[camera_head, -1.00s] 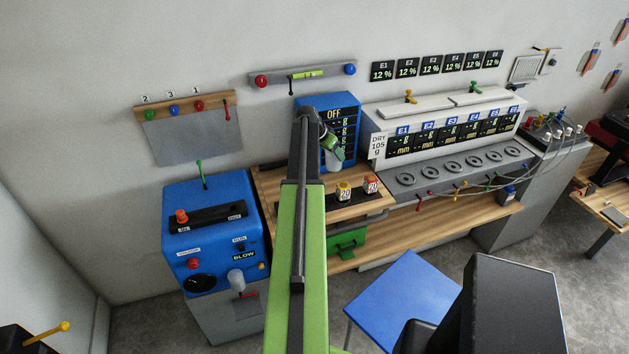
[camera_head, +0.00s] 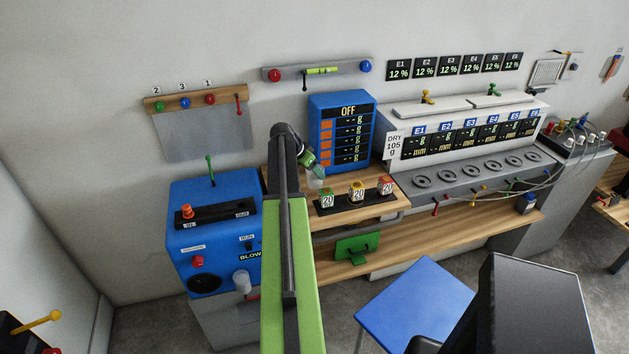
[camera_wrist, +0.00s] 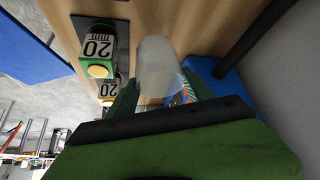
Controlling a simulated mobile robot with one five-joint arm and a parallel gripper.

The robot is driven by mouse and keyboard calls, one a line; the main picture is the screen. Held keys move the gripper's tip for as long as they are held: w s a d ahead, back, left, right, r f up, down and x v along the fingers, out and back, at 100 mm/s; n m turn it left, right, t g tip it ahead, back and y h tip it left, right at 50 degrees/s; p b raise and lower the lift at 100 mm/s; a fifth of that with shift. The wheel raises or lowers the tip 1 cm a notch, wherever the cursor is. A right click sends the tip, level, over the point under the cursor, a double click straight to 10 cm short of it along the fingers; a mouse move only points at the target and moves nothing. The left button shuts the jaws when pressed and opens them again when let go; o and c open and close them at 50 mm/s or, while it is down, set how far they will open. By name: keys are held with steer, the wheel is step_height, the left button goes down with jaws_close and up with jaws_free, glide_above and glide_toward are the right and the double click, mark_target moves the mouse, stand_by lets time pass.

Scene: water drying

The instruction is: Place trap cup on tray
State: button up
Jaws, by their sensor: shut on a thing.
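My gripper (camera_head: 313,165) is shut on a pale translucent cup (camera_head: 316,177), likely the trap cup, above the wooden bench. In the wrist view, the cup (camera_wrist: 158,65) sits between the green fingers (camera_wrist: 160,92). Its lower end is hidden by the gripper. I cannot tell which surface is the tray. A black strip (camera_head: 344,208) on the bench holds blocks marked 20, with green (camera_head: 326,199), yellow (camera_head: 357,191) and red (camera_head: 387,186) parts. The cup is close to the left end of this strip, apart from the green block.
A blue display unit reading OFF (camera_head: 341,135) stands behind the gripper. A blue blower machine (camera_head: 212,225) with a whitish cup-like part (camera_head: 242,281) is at left. The grey drying station (camera_head: 470,165) is at right. A blue tabletop (camera_head: 420,295) stands in front.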

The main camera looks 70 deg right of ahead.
mark_target(313, 178)
steer(key=shift+f+b, duration=1.7)
steer(key=shift+f, duration=0.4)
steer(key=o, duration=1.3)
steer(key=shift+r, duration=0.1)
steer(key=shift+o, duration=0.2)
steer(key=shift+r, duration=0.1)
